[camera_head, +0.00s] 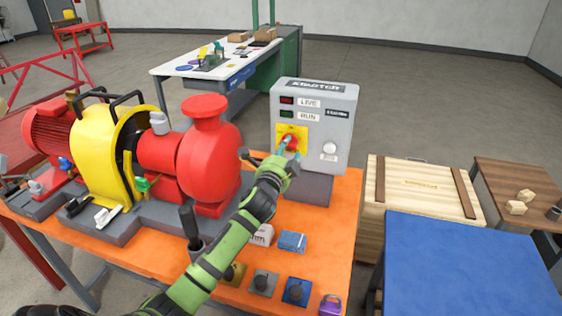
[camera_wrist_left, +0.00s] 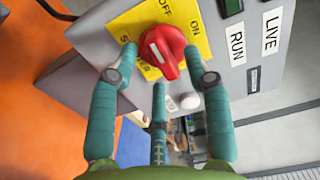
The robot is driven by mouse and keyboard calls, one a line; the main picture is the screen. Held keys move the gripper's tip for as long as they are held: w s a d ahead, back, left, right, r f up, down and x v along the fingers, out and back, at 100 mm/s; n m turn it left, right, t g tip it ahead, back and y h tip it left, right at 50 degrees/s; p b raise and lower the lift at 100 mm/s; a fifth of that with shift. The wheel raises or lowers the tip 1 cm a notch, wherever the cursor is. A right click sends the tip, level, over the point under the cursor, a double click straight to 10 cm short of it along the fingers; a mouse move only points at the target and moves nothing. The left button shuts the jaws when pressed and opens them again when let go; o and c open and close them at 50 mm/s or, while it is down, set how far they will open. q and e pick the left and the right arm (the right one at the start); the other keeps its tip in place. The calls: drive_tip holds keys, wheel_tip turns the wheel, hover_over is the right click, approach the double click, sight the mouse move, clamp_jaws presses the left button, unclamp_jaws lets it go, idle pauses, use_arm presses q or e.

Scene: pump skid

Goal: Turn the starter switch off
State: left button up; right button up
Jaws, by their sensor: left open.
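The grey starter box (camera_head: 340,115) stands at the back of the orange table, with LIVE and RUN labels on its front. Its red rotary switch (camera_head: 291,142) sits on a yellow plate; it also shows in the left wrist view (camera_wrist_left: 163,48), where the plate reads OFF, ON and STARTER. I cannot tell which mark the knob points to. My left gripper (camera_head: 286,153) is open in front of the switch. In the left wrist view its teal fingers (camera_wrist_left: 160,65) are spread, two tips at either side of the knob and a third below it. Contact is unclear. My right gripper is out of view.
A red and yellow pump set (camera_head: 210,155) stands left of my left arm. Small blocks and a purple padlock (camera_head: 331,305) lie on the orange table (camera_head: 340,240) near its front. A wooden crate (camera_head: 420,190) and a blue-topped surface (camera_head: 465,260) are to the right.

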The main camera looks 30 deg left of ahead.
use_arm(q)
drive_tip(key=v, duration=1.1)
drive_tip(key=shift+s, duration=0.3)
